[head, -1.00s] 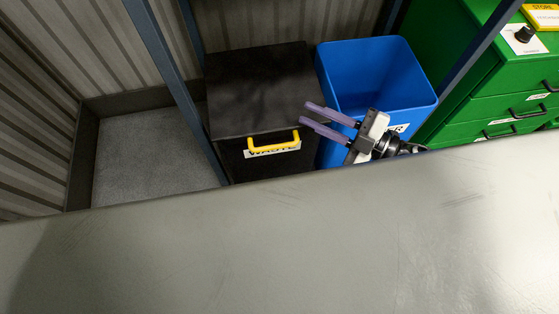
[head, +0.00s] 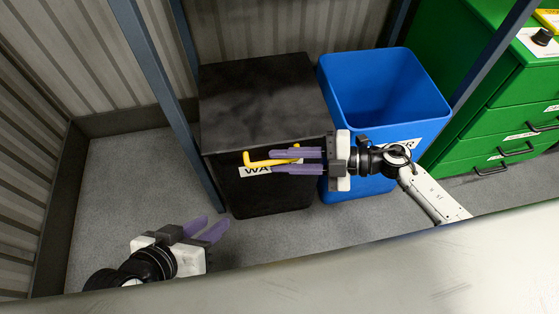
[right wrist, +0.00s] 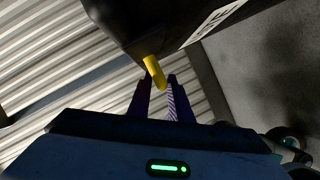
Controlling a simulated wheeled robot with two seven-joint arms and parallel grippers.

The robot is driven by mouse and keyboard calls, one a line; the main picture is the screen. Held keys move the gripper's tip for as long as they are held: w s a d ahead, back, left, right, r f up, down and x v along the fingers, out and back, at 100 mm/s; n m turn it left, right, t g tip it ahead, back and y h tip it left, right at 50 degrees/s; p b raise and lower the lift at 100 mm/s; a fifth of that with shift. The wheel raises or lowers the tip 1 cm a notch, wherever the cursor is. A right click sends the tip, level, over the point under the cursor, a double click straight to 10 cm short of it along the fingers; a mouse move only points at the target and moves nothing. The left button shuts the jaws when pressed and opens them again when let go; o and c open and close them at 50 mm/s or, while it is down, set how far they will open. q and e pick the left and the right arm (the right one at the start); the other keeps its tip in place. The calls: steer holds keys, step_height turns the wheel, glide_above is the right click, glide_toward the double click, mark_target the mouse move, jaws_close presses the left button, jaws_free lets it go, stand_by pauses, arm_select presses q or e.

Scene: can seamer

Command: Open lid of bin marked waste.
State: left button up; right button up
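The black waste bin (head: 272,192) stands on the floor, with a white label partly hidden by my right gripper; "WA" is readable. Its dark lid (head: 260,95) looks shut. The yellow handle (head: 262,161) sits at the lid's front edge. My right gripper (head: 272,162) reaches in from the right, its purple fingers at the handle's right part. In the right wrist view the handle (right wrist: 156,72) shows between the spread fingertips (right wrist: 158,82); I see no clear contact. My left gripper (head: 218,226) is open and empty at the lower left, apart from the bin.
A blue bin (head: 385,85), open at the top, stands right beside the waste bin. Green drawers (head: 500,115) are at the right. Blue posts (head: 160,90) rise by the bins. A grey work surface (head: 400,275) crosses the front. The floor (head: 130,185) at left is clear.

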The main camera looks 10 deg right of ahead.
steer(key=shift+w+a+f, duration=0.1)
steer(key=shift+w+a, duration=0.1)
steer(key=shift+a, duration=0.35)
jaws_close()
